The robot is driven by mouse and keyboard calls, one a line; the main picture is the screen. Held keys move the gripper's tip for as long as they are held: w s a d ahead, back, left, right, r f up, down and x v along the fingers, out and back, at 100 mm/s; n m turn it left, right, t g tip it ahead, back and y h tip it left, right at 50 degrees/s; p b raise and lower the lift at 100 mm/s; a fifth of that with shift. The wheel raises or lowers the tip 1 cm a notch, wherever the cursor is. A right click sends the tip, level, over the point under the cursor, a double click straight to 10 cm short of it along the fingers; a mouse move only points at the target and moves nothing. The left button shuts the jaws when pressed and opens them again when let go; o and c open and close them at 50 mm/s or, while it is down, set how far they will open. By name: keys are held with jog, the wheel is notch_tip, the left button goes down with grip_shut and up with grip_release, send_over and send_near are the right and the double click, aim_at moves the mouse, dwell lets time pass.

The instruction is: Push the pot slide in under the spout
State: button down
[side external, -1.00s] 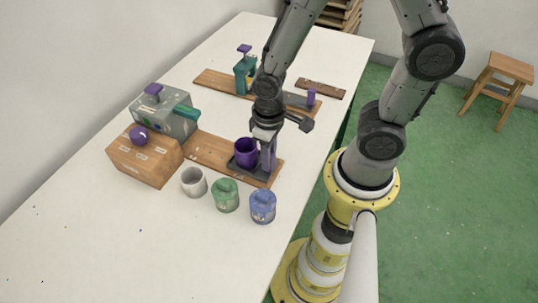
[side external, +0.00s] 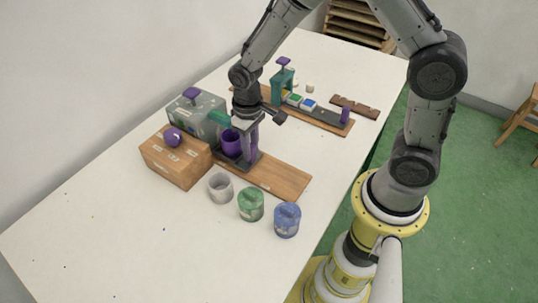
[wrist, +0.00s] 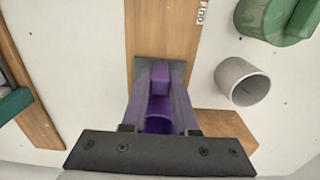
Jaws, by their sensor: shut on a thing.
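The pot slide (side external: 246,163) is a dark grey carriage at the left end of its wooden board (side external: 285,183), with a purple pot (side external: 231,143) and an upright purple handle on it. The teal spout (side external: 219,118) juts from the grey paint-marked box (side external: 195,122), its tip at the pot's upper left; I cannot tell whether it is centred over the pot. My gripper (side external: 250,128) is shut on the handle. In the wrist view, the handle (wrist: 161,76) sits between the fingertips, and the pot (wrist: 158,123) shows partly hidden between the fingers.
A wooden box (side external: 178,163) with a purple knob stands left of the slide. A grey cup (side external: 220,188), a green jar (side external: 251,205) and a blue jar (side external: 286,220) stand in front of the board. Behind is another board with a teal press (side external: 282,83). The table's front left is clear.

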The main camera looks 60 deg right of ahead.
jog(key=shift+w+r, duration=0.1)
jog(key=shift+w, duration=0.45)
jog(key=c, duration=0.7)
grip_release()
jog(key=shift+s, duration=0.1)
notch_tip(320, 180, up, 14)
jog(key=shift+f, duration=0.1)
